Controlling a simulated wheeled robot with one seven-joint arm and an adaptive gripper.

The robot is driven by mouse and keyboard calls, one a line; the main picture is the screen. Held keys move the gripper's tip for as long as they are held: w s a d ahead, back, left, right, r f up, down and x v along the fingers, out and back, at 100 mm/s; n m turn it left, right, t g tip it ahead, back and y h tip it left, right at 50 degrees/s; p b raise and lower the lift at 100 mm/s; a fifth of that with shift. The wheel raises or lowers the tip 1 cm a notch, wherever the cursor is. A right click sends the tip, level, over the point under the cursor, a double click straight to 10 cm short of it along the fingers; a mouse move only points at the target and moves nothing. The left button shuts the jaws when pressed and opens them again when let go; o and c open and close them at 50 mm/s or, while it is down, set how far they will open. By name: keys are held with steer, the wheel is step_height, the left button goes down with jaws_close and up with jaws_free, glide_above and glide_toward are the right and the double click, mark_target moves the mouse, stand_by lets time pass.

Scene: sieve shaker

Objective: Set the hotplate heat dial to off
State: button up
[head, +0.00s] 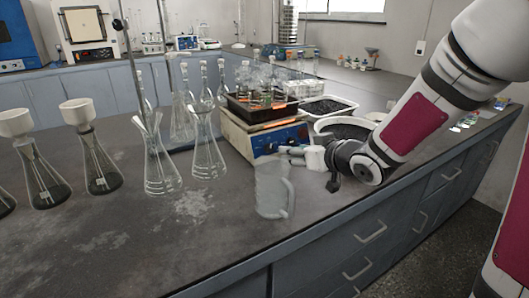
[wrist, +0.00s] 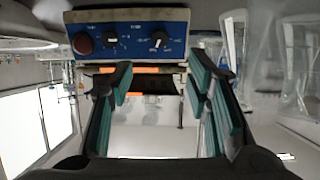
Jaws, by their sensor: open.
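The hotplate (head: 250,140) stands on the bench in the head view, its blue control panel (head: 280,138) facing the front edge. In the wrist view the blue panel (wrist: 128,36) spans the top, with a dark red round part (wrist: 83,43) and two black dials, one in the middle (wrist: 110,38) and one at right (wrist: 158,40). The labels are too small to read, so I cannot tell which is the heat dial or its setting. My gripper (wrist: 162,85) is open and empty, its fingers pointing at the panel, apart from the dials. It also shows in the head view (head: 298,154).
A dark tray of glassware (head: 262,108) sits on the hotplate. A clear jug (head: 270,190) stands close in front of my gripper.

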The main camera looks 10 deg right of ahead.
mark_target(271, 149)
steer(key=b+x, duration=0.5)
steer(key=x, duration=0.8)
steer(key=shift+w+f, duration=0.1)
steer(key=shift+w, duration=0.25)
jaws_close()
